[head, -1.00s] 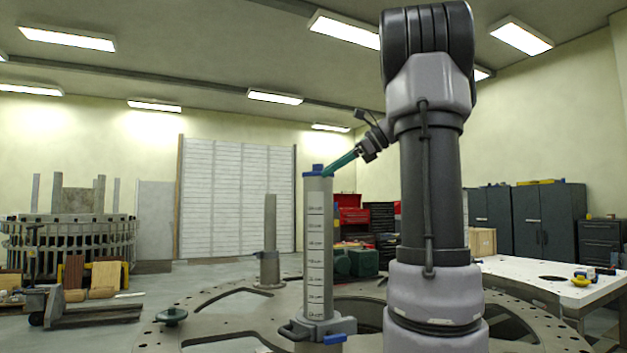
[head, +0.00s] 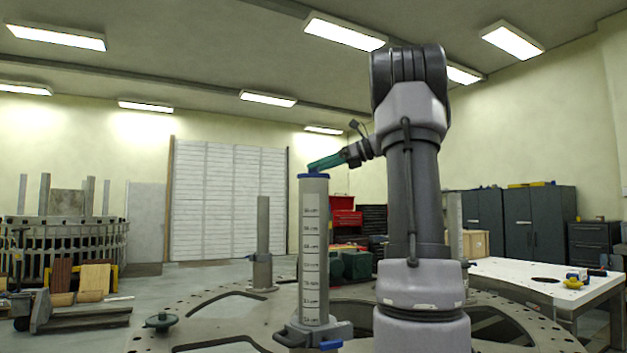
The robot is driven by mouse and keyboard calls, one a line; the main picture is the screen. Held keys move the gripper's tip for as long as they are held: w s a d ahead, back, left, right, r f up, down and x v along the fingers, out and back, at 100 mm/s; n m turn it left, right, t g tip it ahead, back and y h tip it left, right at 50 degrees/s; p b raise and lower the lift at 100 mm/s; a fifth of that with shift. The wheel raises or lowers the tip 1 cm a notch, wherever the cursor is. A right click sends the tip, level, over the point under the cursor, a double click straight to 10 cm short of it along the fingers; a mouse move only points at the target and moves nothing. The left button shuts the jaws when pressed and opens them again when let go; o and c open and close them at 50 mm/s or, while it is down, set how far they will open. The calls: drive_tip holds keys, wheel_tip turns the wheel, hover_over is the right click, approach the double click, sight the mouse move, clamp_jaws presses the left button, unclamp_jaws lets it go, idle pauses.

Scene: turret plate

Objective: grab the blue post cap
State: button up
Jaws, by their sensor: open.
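The blue post cap (head: 314,176) sits on top of the tall grey post (head: 314,250), which carries a printed scale and stands upright on the round plate. My gripper (head: 312,167), with green fingers, reaches in from the right and slants down to the cap's top. Its jaws are open. The fingertips overlap the raised middle of the cap in this view, so I cannot tell whether they touch it or sit around it. The cap's blue rim shows just below them.
A shorter grey post (head: 263,228) stands behind to the left. The round plate (head: 222,306) has wide slots. A green disc with a knob (head: 165,320) lies at its left edge. A white table (head: 520,270) stands at the right. The air left of the post is clear.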

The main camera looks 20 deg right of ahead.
drive_tip(key=shift+x, duration=1.15)
clamp_jaws()
drive_tip(key=shift+r, duration=0.15)
